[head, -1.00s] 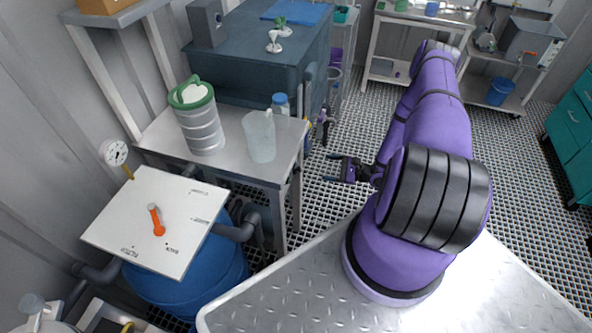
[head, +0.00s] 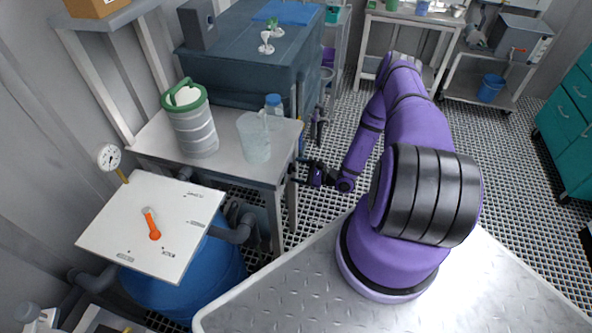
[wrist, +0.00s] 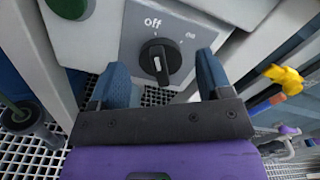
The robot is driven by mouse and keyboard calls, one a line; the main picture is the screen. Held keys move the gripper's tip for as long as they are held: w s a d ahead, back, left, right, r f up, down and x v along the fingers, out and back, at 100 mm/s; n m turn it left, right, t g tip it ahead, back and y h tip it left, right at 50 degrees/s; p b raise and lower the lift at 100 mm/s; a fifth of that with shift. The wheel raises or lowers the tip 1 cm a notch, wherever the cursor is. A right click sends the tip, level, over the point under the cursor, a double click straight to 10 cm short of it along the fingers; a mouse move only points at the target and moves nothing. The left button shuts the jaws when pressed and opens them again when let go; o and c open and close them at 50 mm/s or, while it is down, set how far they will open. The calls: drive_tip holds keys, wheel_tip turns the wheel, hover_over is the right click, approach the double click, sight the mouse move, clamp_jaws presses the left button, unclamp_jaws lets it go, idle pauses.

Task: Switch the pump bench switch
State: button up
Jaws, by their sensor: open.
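The switch is a black rotary knob (wrist: 154,62) on a grey panel (wrist: 133,42) in the wrist view. Its ridge stands roughly upright in the picture, below the word "Off"; "on" is printed to the right. My gripper (wrist: 161,66) is open, with one blue fingertip on each side of the knob and visible gaps between. In the head view my gripper (head: 295,171) is at the right side of the steel bench (head: 222,170), beside its leg. The knob and panel cannot be seen in the head view.
A green-lidded vessel (head: 192,125) and a clear jug (head: 254,140) stand on the bench. A white board with an orange lever (head: 152,225) covers a blue drum (head: 195,275). A yellow fitting (wrist: 285,78) shows at right in the wrist view. Grated floor is free behind my arm.

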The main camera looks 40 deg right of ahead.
drive_tip(key=shift+w+a, duration=0.4)
drive_tip(key=shift+w, duration=0.05)
drive_tip(key=c, duration=0.9)
drive_tip(key=m, duration=1.2)
drive_tip(key=shift+w+d, duration=0.1)
drive_tip(key=shift+d, duration=0.1)
